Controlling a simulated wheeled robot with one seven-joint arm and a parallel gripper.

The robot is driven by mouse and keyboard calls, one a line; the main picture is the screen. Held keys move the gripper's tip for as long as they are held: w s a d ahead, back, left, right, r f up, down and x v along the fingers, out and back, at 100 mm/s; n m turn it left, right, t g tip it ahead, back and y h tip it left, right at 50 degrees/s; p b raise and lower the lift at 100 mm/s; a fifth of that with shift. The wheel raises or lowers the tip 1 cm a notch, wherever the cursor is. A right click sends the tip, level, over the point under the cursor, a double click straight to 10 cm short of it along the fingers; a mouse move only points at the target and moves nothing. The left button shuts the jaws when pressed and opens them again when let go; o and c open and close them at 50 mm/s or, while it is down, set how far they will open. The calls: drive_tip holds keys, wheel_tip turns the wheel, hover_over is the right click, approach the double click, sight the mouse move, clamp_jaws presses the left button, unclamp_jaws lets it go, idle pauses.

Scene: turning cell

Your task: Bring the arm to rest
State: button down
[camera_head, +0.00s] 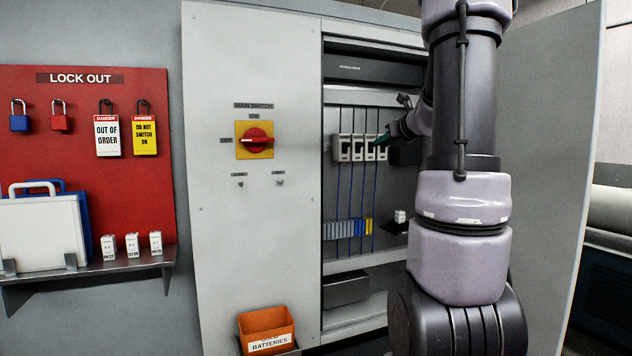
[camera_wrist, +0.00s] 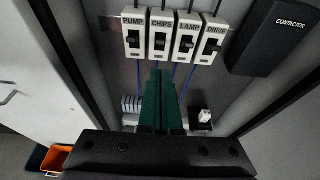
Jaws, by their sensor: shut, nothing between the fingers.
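My gripper (camera_wrist: 160,76) is shut and empty, its two dark green fingers pressed together. In the wrist view the fingertips point at the lower edge of the breaker marked CHIPS (camera_wrist: 159,38); I cannot tell how much gap is left. In the head view the green fingertips (camera_head: 384,139) show beside the breaker row (camera_head: 358,146), inside the open cabinet. My arm (camera_head: 464,130) is stretched out there, and its links hide much of the cabinet's right part and part of my gripper.
The breakers PUMP (camera_wrist: 133,37), LAMP (camera_wrist: 186,40) and DRIVE (camera_wrist: 213,40) flank CHIPS, with a black contactor (camera_wrist: 270,38) to the right. The cabinet door (camera_head: 550,150) stands open at right. A red main switch (camera_head: 257,140), orange battery bin (camera_head: 267,331) and lockout board (camera_head: 80,95) are left.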

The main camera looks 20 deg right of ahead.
drive_tip(key=shift+a, duration=0.1)
drive_tip(key=s+a+n+g+y, duration=0.2)
drive_tip(key=s+a+n, duration=0.4)
drive_tip(key=a, duration=0.4)
drive_tip(key=s+a+n+g+y, duration=0.25)
drive_tip(key=s+a+n, duration=0.25)
drive_tip(key=a+n, duration=0.45)
drive_tip(key=s+a+f+n+g+h, duration=0.1)
drive_tip(key=s+a+f+n, duration=0.2)
drive_tip(key=s+n, duration=0.5)
drive_tip(key=s+a+f+n+g+h, duration=0.2)
drive_tip(key=s+a+f+n, duration=0.2)
drive_tip(key=s+n, duration=0.4)
drive_tip(key=shift+s, duration=0.65)
